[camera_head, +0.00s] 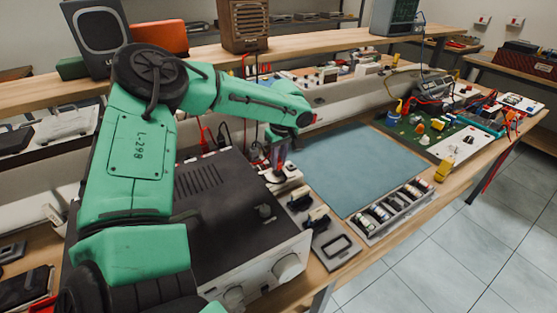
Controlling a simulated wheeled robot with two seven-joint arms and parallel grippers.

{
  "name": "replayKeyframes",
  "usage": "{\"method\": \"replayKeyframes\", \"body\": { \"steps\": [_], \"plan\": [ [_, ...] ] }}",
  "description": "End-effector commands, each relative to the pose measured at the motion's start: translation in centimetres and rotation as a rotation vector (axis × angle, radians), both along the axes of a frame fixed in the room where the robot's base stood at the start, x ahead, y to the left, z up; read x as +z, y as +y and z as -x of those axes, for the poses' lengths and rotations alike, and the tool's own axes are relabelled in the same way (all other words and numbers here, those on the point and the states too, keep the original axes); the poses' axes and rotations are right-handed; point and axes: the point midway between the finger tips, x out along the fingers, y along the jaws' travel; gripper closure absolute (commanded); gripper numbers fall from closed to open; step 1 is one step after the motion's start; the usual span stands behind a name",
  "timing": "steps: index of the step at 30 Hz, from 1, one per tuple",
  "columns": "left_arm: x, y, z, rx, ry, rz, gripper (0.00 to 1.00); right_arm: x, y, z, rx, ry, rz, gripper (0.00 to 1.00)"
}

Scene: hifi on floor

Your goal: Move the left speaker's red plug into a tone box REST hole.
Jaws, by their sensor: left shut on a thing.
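My left arm reaches across the amplifier (190,200) from the left. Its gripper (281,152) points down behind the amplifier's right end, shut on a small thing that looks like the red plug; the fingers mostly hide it. Just below the gripper is a small white box (283,178), which may be the tone box; its holes are too small to make out. The wooden speaker (243,25) stands on the shelf, with red and black leads hanging below it. A grey-green speaker (395,17) stands farther right. My right gripper is not in view.
A blue mat (350,165) lies clear on the bench. A grey tray (390,212) of small parts and dark holders (318,222) lie along the front edge. A green board (430,130) with coloured parts is farther right. The shelf (325,47) runs behind.

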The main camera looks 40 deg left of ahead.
Motion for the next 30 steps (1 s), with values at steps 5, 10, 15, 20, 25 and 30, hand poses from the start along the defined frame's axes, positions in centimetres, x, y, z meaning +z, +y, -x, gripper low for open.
{"method": "replayKeyframes", "body": {
  "steps": [5,10,15,20,25,30],
  "plan": [
    [-0.26,0.0,-0.01,0.0,0.0,0.0,1.0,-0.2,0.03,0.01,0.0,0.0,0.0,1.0],
    [-0.47,0.0,0.0,0.0,0.0,0.0,1.0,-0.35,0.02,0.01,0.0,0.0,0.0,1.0],
    [-0.68,0.0,0.0,0.0,0.0,0.0,1.0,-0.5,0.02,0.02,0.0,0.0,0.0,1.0],
    [-0.82,0.0,0.0,0.0,0.0,0.0,1.0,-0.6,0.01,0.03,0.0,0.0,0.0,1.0],
    [-0.8,0.0,0.0,0.0,0.0,0.0,1.0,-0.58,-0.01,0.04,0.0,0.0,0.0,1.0],
    [-0.8,0.0,0.0,0.0,0.0,0.0,1.0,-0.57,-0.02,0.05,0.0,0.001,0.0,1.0]
  ]
}}
